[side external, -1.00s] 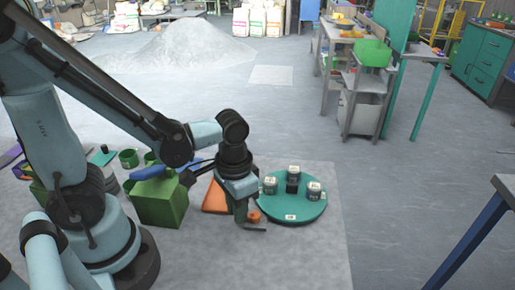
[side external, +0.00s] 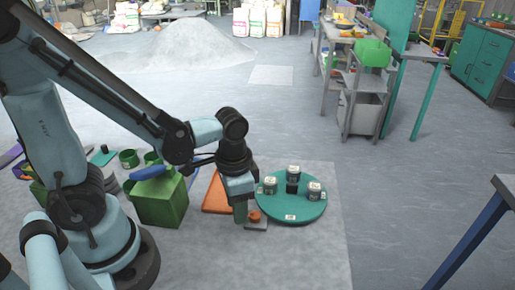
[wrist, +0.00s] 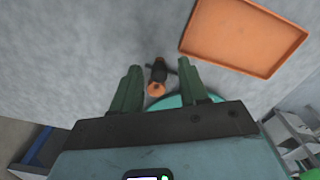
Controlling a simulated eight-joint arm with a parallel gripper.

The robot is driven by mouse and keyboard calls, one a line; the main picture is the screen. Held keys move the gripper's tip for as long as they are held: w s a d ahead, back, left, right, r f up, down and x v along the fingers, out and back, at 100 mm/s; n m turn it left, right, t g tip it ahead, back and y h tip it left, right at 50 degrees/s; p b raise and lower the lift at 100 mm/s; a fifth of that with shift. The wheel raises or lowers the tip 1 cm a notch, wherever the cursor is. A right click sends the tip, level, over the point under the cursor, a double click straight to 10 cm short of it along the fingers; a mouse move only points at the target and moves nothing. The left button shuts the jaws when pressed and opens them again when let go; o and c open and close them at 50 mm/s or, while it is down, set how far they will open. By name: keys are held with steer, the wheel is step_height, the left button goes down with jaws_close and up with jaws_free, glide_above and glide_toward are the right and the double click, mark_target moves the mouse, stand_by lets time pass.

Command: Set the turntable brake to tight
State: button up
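The turntable (side external: 312,212) is a round green disc on the floor mat, and a bit of its rim shows in the wrist view (wrist: 173,101). The brake shows as an orange knob (side external: 254,216) on a small grey plate beside the disc's left edge. In the wrist view, the orange brake knob (wrist: 155,89) has a dark part beyond it. My gripper (wrist: 158,65) is open, with its two green fingers apart on either side of the brake. In the side view my gripper (side external: 240,220) is low, just left of the knob. Contact with the knob cannot be told.
Three small jars (side external: 293,172) and a dark block (side external: 292,188) stand on the turntable. An orange tray (wrist: 245,35) lies close by. A green container (side external: 160,205) stands left of my gripper. The floor right of the turntable is clear.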

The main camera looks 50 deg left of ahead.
step_height(320, 180, up, 12)
stand_by(1.1)
steer(key=w+a+n+t, duration=0.1)
steer(key=t, duration=0.1)
steer(key=w+a+f+n+t, duration=0.1)
steer(key=t, duration=0.1)
steer(key=w+a+n+t, duration=0.1)
steer(key=a+t, duration=0.1)
steer(key=t, duration=0.1)
steer(key=shift+w+a+f+n, duration=0.1)
steer(key=shift+w+f+n, duration=0.05)
steer(key=shift+w+n, duration=0.2)
